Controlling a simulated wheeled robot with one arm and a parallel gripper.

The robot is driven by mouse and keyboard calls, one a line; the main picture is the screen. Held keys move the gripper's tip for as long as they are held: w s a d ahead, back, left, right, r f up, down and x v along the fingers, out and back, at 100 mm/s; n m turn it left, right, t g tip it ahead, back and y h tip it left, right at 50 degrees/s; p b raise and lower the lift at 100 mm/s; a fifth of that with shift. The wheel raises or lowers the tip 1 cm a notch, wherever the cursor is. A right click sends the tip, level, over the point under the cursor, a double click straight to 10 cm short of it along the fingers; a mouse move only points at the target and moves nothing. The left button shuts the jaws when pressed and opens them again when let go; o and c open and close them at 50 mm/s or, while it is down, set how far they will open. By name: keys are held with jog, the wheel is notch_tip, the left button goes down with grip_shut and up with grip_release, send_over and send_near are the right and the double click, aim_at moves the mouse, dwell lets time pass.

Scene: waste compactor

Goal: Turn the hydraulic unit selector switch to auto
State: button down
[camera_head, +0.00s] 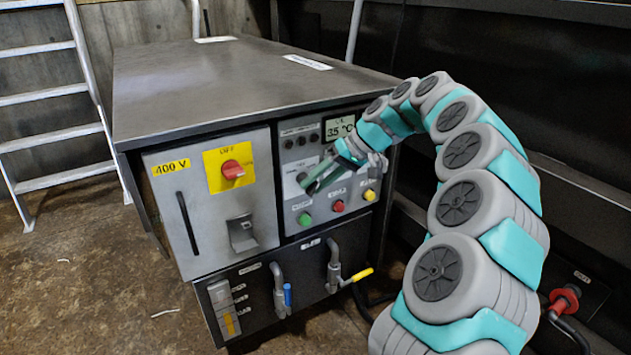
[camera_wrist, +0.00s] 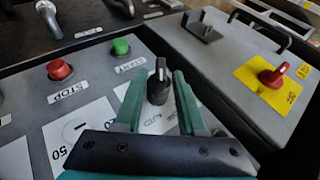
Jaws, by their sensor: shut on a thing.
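The selector switch (camera_wrist: 157,86) is a black knob with a pale pointer mark, on a white label plate (camera_wrist: 152,118) whose lettering is partly legible, apparently AUTO. My gripper (camera_wrist: 159,78) has its green fingers on either side of the knob and is shut on it. The knob's pointer runs nearly straight up in the wrist view. In the head view my gripper (camera_head: 314,184) reaches the control panel (camera_head: 290,222) of the hydraulic unit (camera_head: 225,85), and its fingers largely hide the switch.
A green button (camera_head: 305,219), a red button (camera_head: 338,206) and a yellow one (camera_head: 370,195) sit just below my gripper. A display (camera_head: 339,127) is above. A red main switch (camera_head: 232,170) is on the left cabinet. Handled levers (camera_head: 335,267) stick out below.

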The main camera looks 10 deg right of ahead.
jog(key=shift+d+y, duration=0.1)
jog(key=shift+y, duration=0.5)
jog(key=c, duration=0.9)
grip_release()
jog(key=shift+f, duration=0.1)
jog(key=shift+o, duration=0.2)
jog(key=v, duration=0.8)
jog(key=shift+w, duration=0.2)
jog(key=shift+f, duration=0.1)
